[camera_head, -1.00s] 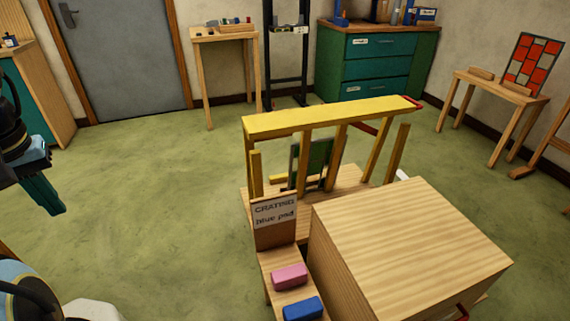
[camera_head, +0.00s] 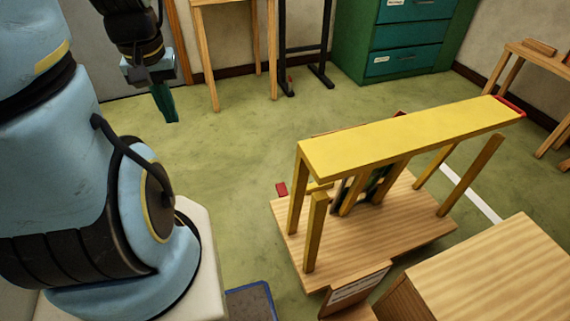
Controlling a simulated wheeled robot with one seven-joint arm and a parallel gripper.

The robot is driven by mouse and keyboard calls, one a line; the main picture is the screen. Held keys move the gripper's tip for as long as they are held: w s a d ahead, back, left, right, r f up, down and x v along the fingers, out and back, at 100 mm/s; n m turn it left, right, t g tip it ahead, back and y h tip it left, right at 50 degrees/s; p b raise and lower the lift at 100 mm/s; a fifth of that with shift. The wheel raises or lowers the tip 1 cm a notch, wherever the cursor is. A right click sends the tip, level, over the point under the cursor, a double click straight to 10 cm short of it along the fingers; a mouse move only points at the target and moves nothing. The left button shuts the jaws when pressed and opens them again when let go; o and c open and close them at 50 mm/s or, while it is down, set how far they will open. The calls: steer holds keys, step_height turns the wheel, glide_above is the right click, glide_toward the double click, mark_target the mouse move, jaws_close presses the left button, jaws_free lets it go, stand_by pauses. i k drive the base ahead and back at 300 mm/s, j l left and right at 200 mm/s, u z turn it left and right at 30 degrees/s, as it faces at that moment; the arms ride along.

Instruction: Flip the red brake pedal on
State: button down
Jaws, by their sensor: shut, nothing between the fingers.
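A small red tab (camera_head: 281,189) shows low at the left edge of the wooden base (camera_head: 420,232) under the yellow frame (camera_head: 400,135). It looks like the brake pedal, but it is too small to tell whether it is up or down. My gripper (camera_head: 166,103) is at the upper left, pointing down, with its teal fingers shut and empty. It is high and well apart from the red tab. Another small red piece shows behind the yellow beam, and the beam's right end is red.
A pale wooden box (camera_head: 490,275) stands at the lower right, close to the yellow frame. A blue-edged mat (camera_head: 250,303) lies at the bottom. Green drawers (camera_head: 405,35) and a black stand (camera_head: 300,50) are at the back. Green floor is open between my arm and the frame.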

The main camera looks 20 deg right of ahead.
mark_target(283, 191)
steer(key=i+j+z, duration=0.45)
steer(key=i+j, duration=0.15)
steer(key=i, duration=0.25)
steer(key=i+j+z, duration=0.4)
steer(key=i+j, duration=0.35)
steer(key=j, duration=0.15)
